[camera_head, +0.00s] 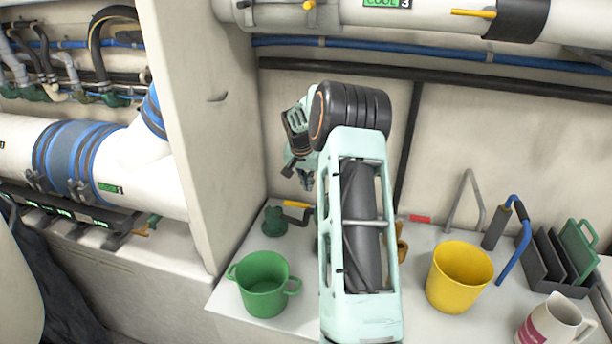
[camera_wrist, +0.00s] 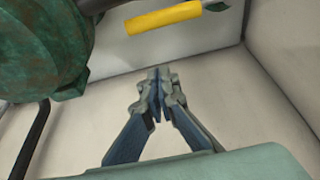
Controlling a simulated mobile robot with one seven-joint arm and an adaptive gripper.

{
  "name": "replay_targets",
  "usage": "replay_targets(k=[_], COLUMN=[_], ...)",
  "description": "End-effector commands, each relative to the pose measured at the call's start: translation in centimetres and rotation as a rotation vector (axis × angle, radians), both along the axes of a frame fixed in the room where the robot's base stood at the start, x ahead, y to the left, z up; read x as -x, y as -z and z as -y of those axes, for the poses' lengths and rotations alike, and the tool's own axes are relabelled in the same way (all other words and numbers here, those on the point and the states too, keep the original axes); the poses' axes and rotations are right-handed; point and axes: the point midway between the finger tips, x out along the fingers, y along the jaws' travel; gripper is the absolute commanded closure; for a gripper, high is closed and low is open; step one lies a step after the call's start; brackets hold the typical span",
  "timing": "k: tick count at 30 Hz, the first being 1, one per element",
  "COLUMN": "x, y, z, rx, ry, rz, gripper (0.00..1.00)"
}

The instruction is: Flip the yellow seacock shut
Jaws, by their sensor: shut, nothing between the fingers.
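The seacock has a weathered green body (camera_head: 275,221) standing on the white ledge at the back left corner. A dark lever with a yellow grip (camera_head: 299,205) sticks out from it to the right. In the wrist view the green body (camera_wrist: 40,45) fills the upper left, and the yellow grip (camera_wrist: 165,17) lies near the top edge, slightly tilted. My gripper (camera_head: 298,174) hangs just above the yellow grip in the head view. In the wrist view my gripper's fingertips (camera_wrist: 158,78) are together and empty, apart from the grip.
A green pot (camera_head: 265,285) stands in front of the seacock. Right of my arm are a red grip (camera_head: 420,218), a yellow pot (camera_head: 459,277), a mug (camera_head: 551,322) and a dark rack (camera_head: 548,262). A pale partition (camera_head: 205,110) rises at left. My arm hides part of the ledge.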

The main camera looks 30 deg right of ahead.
Motion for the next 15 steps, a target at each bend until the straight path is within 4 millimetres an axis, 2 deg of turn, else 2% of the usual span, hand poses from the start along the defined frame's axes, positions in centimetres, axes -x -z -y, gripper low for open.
replay_targets(k=[1, 9, 15], x=[-0.2, 1.7, 2.3], y=[1.2, 1.4, 1.5], z=[0.2, -1.9, -2.6], rx=[-0.002, -0.001, 0.0], ry=[0.0, -0.001, 0.0], rz=[-0.003, -0.001, 0.001], gripper=[1.0, 1.0, 1.0])
